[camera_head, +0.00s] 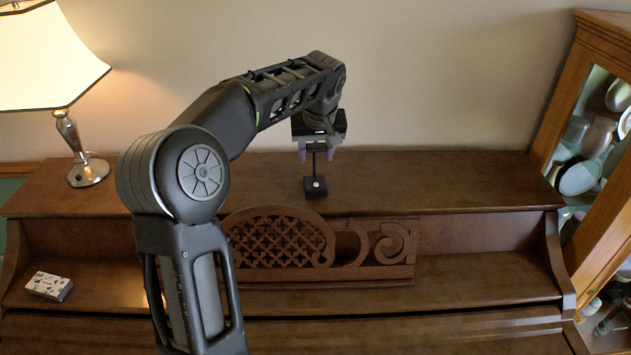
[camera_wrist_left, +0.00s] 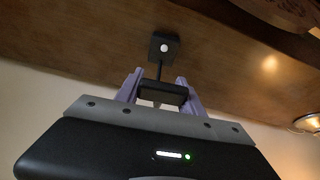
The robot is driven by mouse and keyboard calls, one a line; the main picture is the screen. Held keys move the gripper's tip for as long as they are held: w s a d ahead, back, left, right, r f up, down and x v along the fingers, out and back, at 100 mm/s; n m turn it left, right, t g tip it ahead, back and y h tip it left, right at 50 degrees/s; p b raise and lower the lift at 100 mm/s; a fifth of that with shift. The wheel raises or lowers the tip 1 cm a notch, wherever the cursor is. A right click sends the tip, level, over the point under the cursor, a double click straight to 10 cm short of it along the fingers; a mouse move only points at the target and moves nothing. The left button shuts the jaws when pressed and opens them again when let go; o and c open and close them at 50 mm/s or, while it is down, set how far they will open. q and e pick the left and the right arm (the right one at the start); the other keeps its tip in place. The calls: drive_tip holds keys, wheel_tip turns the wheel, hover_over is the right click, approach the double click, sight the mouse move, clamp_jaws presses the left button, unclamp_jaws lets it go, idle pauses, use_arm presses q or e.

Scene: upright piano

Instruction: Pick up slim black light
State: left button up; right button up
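The slim black light (camera_head: 315,187) stands upright on the piano's top, with a square base, a thin stem and a small dark bar-shaped head. In the left wrist view its base (camera_wrist_left: 164,47) shows beyond the fingers, and its head lies crosswise between them. My left gripper (camera_head: 316,158) points down over the light from above. Its two purple fingers are spread, one at each end of the head; whether they touch it is hard to tell. My right gripper is in neither view.
The wooden piano top (camera_head: 440,180) is clear to the right of the light. A lit lamp (camera_head: 80,150) stands at the left. A carved music stand (camera_head: 285,240) is in front, below the top. A small patterned box (camera_head: 49,286) lies at lower left. A glass cabinet (camera_head: 590,130) is at right.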

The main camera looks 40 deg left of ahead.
use_arm(q)
clamp_jaws()
idle(0.4)
wheel_tip(320, 180, up, 10)
drive_tip(key=shift+r, duration=0.1)
idle(0.6)
idle(0.5)
